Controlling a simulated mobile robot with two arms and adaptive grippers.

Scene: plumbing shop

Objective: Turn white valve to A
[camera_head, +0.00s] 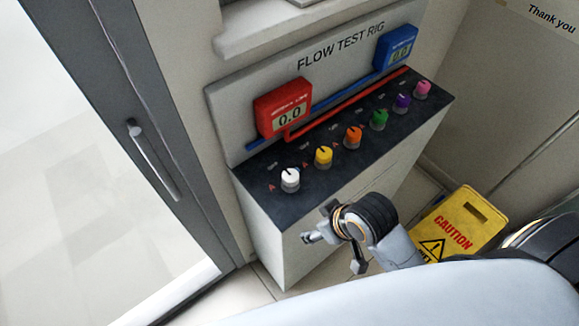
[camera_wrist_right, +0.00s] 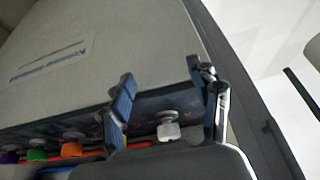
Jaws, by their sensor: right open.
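The white valve (camera_head: 290,181) is the leftmost knob on the black top of the flow test rig. A dark mark shows on its cap, and a small red A (camera_head: 270,188) is printed to its left. My right gripper (camera_head: 325,236) is open and empty, in front of the rig and to the lower right of the white valve, apart from it. In the right wrist view, the white valve (camera_wrist_right: 168,132) appears between the two spread fingers of my right gripper (camera_wrist_right: 165,90), beyond them. My left gripper is out of view.
Yellow (camera_head: 323,157), orange (camera_head: 353,138), green, purple and pink knobs continue the row to the right. A red display (camera_head: 283,107) reading 0.0 and a blue display (camera_head: 396,47) stand behind. A yellow caution sign (camera_head: 461,223) is on the floor at right. A door (camera_head: 150,160) is at left.

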